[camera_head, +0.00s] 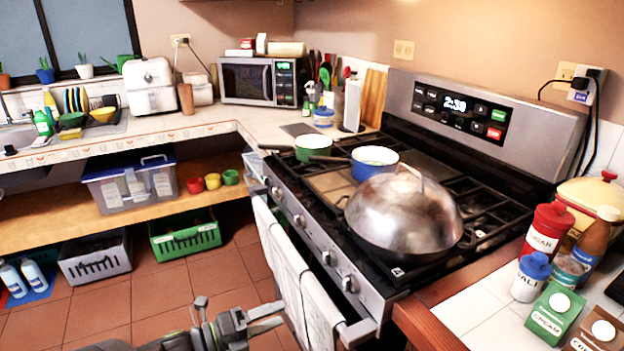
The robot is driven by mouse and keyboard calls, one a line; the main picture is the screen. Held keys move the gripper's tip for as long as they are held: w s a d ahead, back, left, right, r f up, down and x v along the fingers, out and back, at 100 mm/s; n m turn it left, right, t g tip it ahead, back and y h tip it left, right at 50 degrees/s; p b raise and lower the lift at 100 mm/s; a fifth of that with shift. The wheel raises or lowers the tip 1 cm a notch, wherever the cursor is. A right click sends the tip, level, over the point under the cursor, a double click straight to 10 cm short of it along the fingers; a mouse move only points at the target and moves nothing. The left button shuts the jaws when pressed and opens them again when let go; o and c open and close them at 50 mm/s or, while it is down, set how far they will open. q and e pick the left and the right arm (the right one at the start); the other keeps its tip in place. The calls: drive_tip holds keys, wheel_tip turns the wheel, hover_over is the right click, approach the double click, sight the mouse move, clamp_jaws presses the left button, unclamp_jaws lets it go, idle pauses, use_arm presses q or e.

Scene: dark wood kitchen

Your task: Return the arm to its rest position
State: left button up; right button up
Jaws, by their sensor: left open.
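My left arm comes in low at the bottom of the head view. My left gripper (272,317) is open and empty, above the tiled floor and in front of the stove. Its fingers point right, toward the towels on the oven handle. I cannot tell whether they touch. My right gripper is not in view.
The stove (321,256) has a green pot (312,147), a blue pot (374,160) and a large domed metal lid (403,211) on top. White towels (296,281) hang at its front. Bottles and cartons crowd the right counter.

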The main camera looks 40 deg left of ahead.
use_arm(q)
drive_tip(key=s+a+f+n+g+y+p, duration=0.1)
drive_tip(key=s+a+f+n+g+y, duration=0.15)
drive_tip(key=f+n, duration=0.45)
drive_tip(key=s+a+f+n+g+y, duration=0.1)
drive_tip(key=s+a+f+n+y, duration=0.2)
drive_tip(key=f, duration=0.7)
drive_tip(key=s+a+f+n+g+y+p, duration=0.1)
drive_tip(key=a+f+n+g+y, duration=0.25)
drive_tip(key=f, duration=0.55)
drive_tip(key=s+d+f+n+g, duration=0.2)
drive_tip(key=s+d+f+n, duration=0.15)
drive_tip(key=s+f, duration=0.3)
drive_tip(key=s+d+f+n+g, duration=0.2)
drive_tip(key=s+d+f+n, duration=0.1)
drive_tip(key=s+f+n, duration=0.3)
drive_tip(key=s+d+f+n+g+h, duration=0.1)
drive_tip(key=s+d+f+n+g, duration=0.2)
drive_tip(key=s+d+f, duration=0.4)
drive_tip(key=s+d+g, duration=0.1)
drive_tip(key=s+d, duration=0.2)
drive_tip(key=d, duration=0.1)
drive_tip(key=shift+d+f+p, duration=0.25)
drive_tip(key=shift+f+p, duration=0.1)
drive_tip(key=shift+p, duration=0.05)
